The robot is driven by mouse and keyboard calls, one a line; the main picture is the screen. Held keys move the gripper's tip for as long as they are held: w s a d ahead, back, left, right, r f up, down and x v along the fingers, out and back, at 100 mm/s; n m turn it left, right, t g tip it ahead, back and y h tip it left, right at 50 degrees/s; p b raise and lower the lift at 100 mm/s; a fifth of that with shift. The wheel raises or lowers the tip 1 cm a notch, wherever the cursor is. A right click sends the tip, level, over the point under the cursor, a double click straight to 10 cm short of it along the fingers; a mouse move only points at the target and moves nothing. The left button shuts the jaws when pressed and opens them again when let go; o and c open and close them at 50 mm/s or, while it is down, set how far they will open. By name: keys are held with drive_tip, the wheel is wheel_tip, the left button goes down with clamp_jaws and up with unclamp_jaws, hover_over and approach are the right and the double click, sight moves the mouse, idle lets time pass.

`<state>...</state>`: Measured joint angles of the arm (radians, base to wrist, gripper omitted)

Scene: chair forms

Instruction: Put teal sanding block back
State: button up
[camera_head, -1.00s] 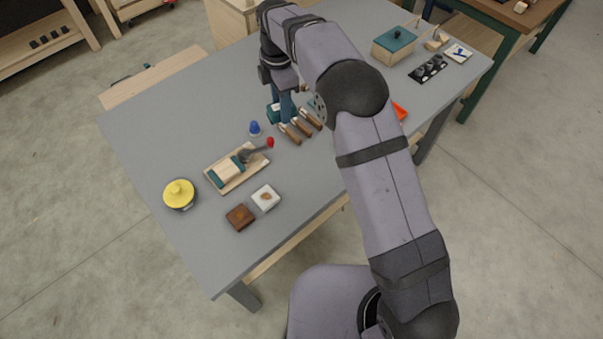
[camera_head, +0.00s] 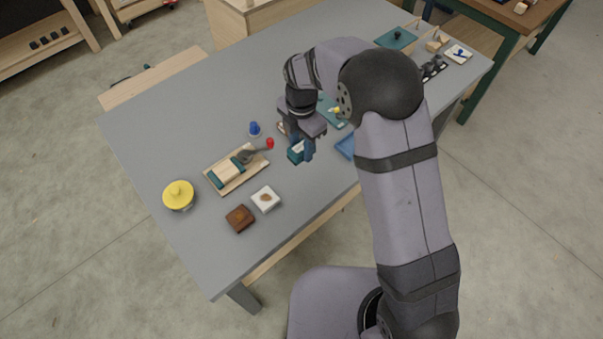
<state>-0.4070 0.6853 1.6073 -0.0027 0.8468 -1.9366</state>
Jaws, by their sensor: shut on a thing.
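My gripper (camera_head: 300,155) is over the middle of the grey table, shut on the teal sanding block (camera_head: 295,153), which shows as a small teal piece with a pale part between the fingers. The fingers hide part of it. I cannot tell how high it is held above the table.
Left of my gripper is a wooden tray (camera_head: 211,176) with a cream-and-teal item, with a grey-and-red tool at its right. A blue knob (camera_head: 254,128), yellow-lidded container (camera_head: 178,194), white tile (camera_head: 265,198) and brown block (camera_head: 239,217) stand nearby. A blue tray (camera_head: 345,146) is partly hidden by my arm.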

sight(302, 174)
drive_tip(key=shift+s+f, duration=0.1)
drive_tip(key=shift+f, duration=0.35)
drive_tip(key=shift+f+p, duration=1.75)
drive_tip(key=shift+f, duration=2.8)
drive_tip(key=shift+f, duration=0.15)
drive_tip(key=o, duration=1.1)
wheel_tip(302, 174, up, 12)
drive_tip(key=b, duration=0.4)
drive_tip(key=shift+r, duration=0.2)
